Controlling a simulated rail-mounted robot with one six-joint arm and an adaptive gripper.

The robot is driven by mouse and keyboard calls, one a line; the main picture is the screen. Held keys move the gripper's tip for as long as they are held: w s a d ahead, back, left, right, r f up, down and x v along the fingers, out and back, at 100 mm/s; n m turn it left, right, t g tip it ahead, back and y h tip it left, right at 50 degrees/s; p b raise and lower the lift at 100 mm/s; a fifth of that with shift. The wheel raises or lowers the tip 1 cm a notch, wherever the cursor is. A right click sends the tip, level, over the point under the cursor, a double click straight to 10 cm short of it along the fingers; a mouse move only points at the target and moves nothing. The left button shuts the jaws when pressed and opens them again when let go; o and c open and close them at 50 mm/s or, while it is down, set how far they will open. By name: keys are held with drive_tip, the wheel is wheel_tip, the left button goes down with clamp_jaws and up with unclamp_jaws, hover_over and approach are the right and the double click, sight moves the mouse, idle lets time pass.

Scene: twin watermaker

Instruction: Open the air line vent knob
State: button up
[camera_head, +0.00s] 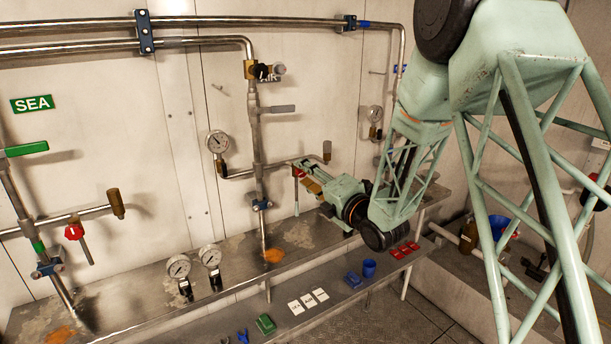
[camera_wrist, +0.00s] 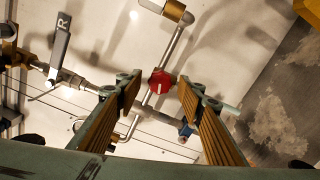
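The air line vent knob is the small red knob (camera_wrist: 161,82) with a white mark on its face, on a branch pipe in the wrist view. In the head view the red knob (camera_head: 298,172) shows at the air line's side branch, right by my fingertips. My gripper (camera_wrist: 159,90) is open, its two ribbed fingers spread to the left and right of the knob. The knob appears centred between the fingertips with gaps on both sides; I cannot tell whether it is between them or just beyond. In the head view my gripper (camera_head: 308,180) reaches in from the right and partly hides the branch.
The vertical air pipe (camera_head: 257,150) carries a grey lever (camera_head: 282,109) and a pressure gauge (camera_head: 217,142). A brass fitting (camera_head: 327,151) ends the branch. The sea line's red knob (camera_head: 74,232) is far left. A shelf (camera_head: 235,262) with two gauges runs below.

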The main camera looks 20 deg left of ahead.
drive_tip(key=shift+d, duration=0.1)
drive_tip(key=v, duration=1.2)
drive_tip(key=shift+w+r, duration=0.1)
idle(0.3)
